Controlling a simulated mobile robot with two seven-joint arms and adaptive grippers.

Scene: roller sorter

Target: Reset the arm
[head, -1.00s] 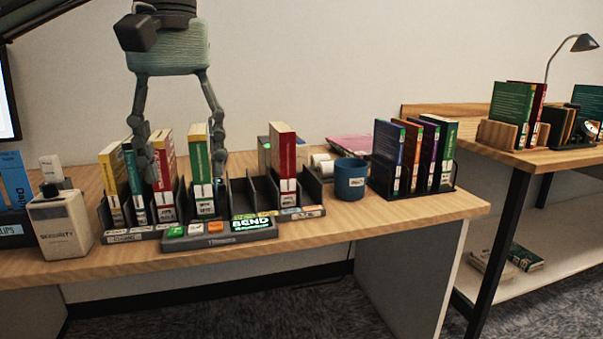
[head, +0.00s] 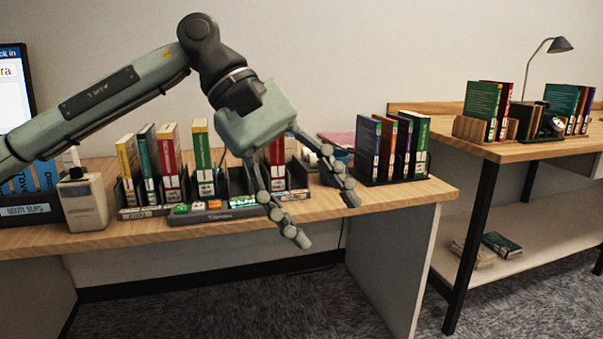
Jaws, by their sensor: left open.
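My left gripper (head: 328,222) is in the head view, its arm coming in from the left. Its two fingers are spread apart and empty, pointing down and to the right. They hang in front of the desk's front edge, before the book sorter. The sorter (head: 158,211) holds a yellow book (head: 128,170), a teal book (head: 149,165), a red book (head: 168,162) and a green book (head: 203,158) upright. Another red book (head: 275,158) stands further right, partly hidden by the gripper. My right gripper is not in view.
A dark rack (head: 392,182) of several books stands right of the gripper. A blue cup (head: 337,160) is mostly hidden behind the gripper. A second table (head: 505,152) stands at right. The floor before the desk is clear.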

